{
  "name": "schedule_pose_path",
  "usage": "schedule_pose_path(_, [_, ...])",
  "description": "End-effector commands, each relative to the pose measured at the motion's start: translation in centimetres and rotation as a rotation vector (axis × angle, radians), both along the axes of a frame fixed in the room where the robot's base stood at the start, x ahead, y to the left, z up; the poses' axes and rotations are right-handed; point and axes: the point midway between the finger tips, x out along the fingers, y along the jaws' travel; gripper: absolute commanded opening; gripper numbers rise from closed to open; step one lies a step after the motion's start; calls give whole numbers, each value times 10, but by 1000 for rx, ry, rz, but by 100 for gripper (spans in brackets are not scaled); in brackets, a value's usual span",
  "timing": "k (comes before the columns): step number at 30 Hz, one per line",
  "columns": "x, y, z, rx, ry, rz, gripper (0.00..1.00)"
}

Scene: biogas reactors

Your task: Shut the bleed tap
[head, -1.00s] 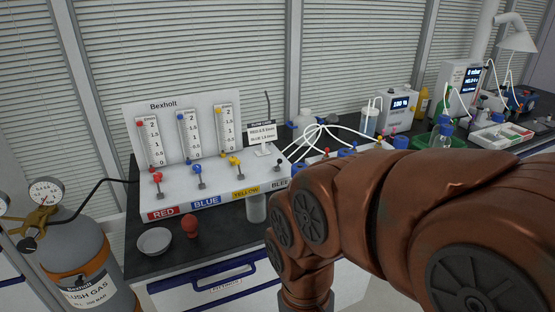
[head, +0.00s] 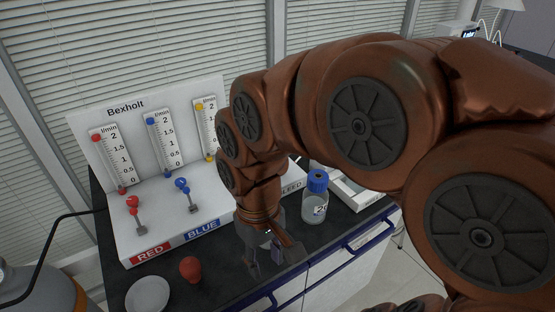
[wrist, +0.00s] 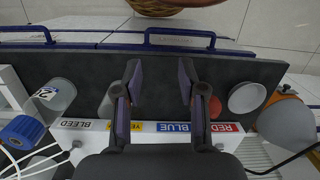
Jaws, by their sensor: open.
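The bleed tap cannot be made out now; my arm covers its place in the head view. My gripper (wrist: 160,75) is open and empty, pointing down over the dark bench in front of the white panel's front edge. In the head view my gripper (head: 270,256) is partly blurred, to the right of the BLUE label (head: 202,230). The red tap (head: 133,208) and blue tap (head: 184,188) are on the panel.
A bottle with a blue cap (head: 315,205) stands right of my arm. A red bulb (head: 190,268) and a white dish (head: 148,295) are at the bench's front left. Blue rails (head: 365,238) run along the front edge. A gas cylinder (wrist: 285,120) stands beyond the dish.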

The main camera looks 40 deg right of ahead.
Motion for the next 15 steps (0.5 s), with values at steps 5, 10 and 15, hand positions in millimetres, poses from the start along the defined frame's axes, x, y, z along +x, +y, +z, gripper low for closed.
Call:
schedule_pose_path(5, [61,-14,23,32,-31,13,40])
schedule_pose_path(10, [115,-36,34,60,-61,1,40])
schedule_pose_path(15, [164,-70,38,80,-89,-36,40])
